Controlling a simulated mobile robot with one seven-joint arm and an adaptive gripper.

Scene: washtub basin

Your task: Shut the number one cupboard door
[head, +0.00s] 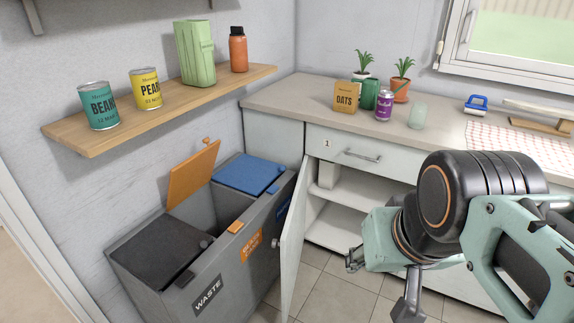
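The number one cupboard door (295,238) is a pale panel that stands swung open on the left side of the cupboard, seen nearly edge-on. The cupboard (333,218) shows its open inside with a shelf. A small "1" label sits on the drawer front (345,147) above the opening. My gripper (381,285) is in front of the cupboard, right of the open door and apart from it in the picture. I see nothing held.
A grey waste bin (207,292) with an orange lid (193,174) raised stands close left of the door. A counter (290,92) with pots and an oats box (346,97) runs above the cupboard. Tiled floor (335,290) shows between door and gripper.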

